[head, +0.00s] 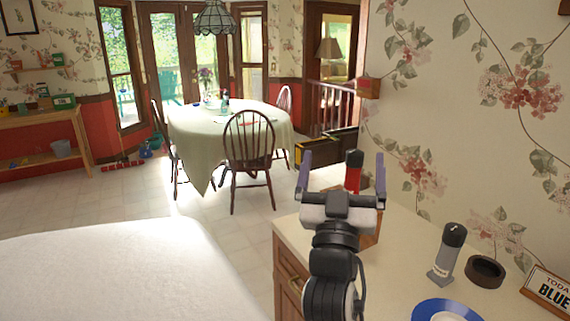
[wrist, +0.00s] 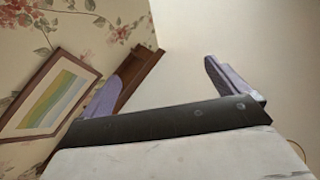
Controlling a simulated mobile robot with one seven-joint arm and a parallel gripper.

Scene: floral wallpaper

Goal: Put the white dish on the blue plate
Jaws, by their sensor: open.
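The blue plate (head: 422,309) lies on the counter at the bottom right of the head view, cut off by the frame's lower edge. A white round area (head: 447,316) shows inside its blue rim; I cannot tell whether it is the white dish or the plate's own centre. No other white dish is clear in either view. My gripper (head: 342,178) is raised at the counter's far end, left of and beyond the plate. Its purple fingers are spread and empty, as the wrist view (wrist: 166,88) also shows.
A grey, black-capped bottle (head: 447,255), a dark round bowl (head: 486,272) and a sign (head: 550,291) stand near the wall. A red, black-topped bottle (head: 353,176) shows behind my gripper. A white surface (head: 120,270) lies left, across a floor gap. The wrist view shows a framed picture (wrist: 50,96).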

